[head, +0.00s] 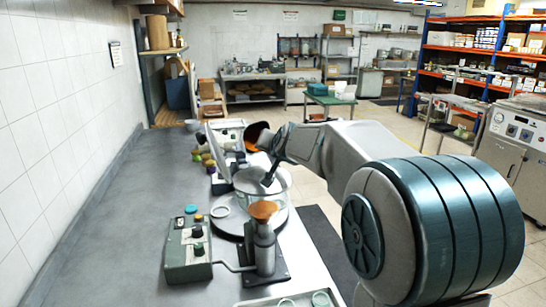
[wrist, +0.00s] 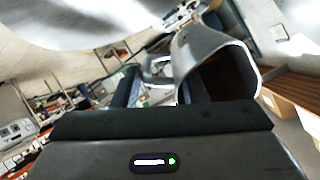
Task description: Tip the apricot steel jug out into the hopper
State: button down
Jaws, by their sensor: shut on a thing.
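The steel jug (head: 257,136), with an apricot colour and a dark opening in the head view, is tilted at the left of my gripper (head: 277,150). In the wrist view, the jug (wrist: 215,52) is grey metal with a brown inside and a loop handle. My gripper (wrist: 148,88) is shut on the jug, seemingly at its handle; the exact grip is partly hidden. I cannot tell whether anything is pouring.
A clear round vessel (head: 277,187) stands on a round base behind the funnel. A green-grey control box (head: 188,258) sits left of the stand. Small coloured jars (head: 206,160) stand farther back. The left of the counter (head: 110,220) is clear along the tiled wall.

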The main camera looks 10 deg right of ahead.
jog(key=shift+f+t+b, duration=0.45)
jog(key=shift+t+b, duration=0.55)
jog(key=shift+b, duration=4.1)
jog(key=t+b, duration=0.2)
jog(key=b, duration=1.1)
jog(key=shift+f+t+b, duration=0.1)
jog(key=shift+t+b, duration=0.2)
jog(key=shift+t, duration=0.1)
